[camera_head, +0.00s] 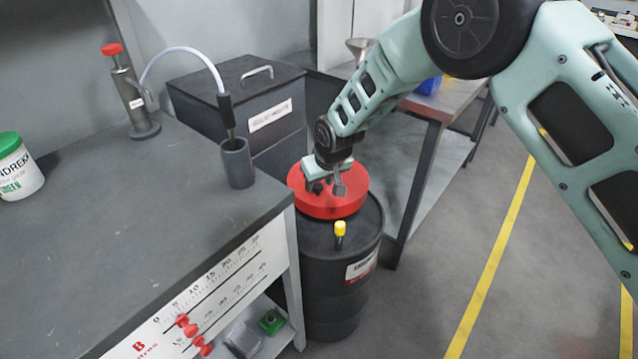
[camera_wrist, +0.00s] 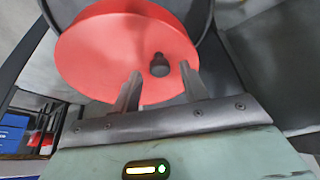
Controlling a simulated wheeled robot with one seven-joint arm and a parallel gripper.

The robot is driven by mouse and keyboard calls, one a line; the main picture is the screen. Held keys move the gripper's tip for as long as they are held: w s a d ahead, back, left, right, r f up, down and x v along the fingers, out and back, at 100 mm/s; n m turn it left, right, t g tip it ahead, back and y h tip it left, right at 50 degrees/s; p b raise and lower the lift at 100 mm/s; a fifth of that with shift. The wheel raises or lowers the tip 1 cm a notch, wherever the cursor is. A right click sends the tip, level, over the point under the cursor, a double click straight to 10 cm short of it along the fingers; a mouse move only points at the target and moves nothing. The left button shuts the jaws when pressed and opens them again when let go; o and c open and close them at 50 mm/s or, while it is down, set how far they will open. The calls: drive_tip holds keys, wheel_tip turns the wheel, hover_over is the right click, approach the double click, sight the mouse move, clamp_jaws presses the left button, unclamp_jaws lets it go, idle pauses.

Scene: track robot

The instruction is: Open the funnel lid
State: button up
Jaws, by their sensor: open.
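The red funnel lid (camera_head: 328,200) sits shut and flat on top of a black drum (camera_head: 345,262). In the wrist view the round red lid (camera_wrist: 105,50) fills the upper middle, with a dark knob (camera_wrist: 159,66) standing on it. My gripper (camera_wrist: 158,84) is open, with its two fingers pointing at the lid. The knob appears between the fingertips, nearer the right finger. I cannot tell whether the fingers touch it. In the head view my gripper (camera_head: 330,187) is over the lid and hides part of it.
A grey workbench (camera_head: 120,230) stands left of the drum, carrying a dark cup (camera_head: 237,162) with a hose nozzle. A black bin (camera_head: 240,95) is behind, and a metal table (camera_head: 440,103) is at the right. A yellow-capped stub (camera_head: 340,232) rises from the drum top.

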drive_tip(key=shift+w+a+f, duration=0.15)
drive_tip(key=shift+w+f, duration=0.1)
drive_tip(key=shift+f, duration=0.4)
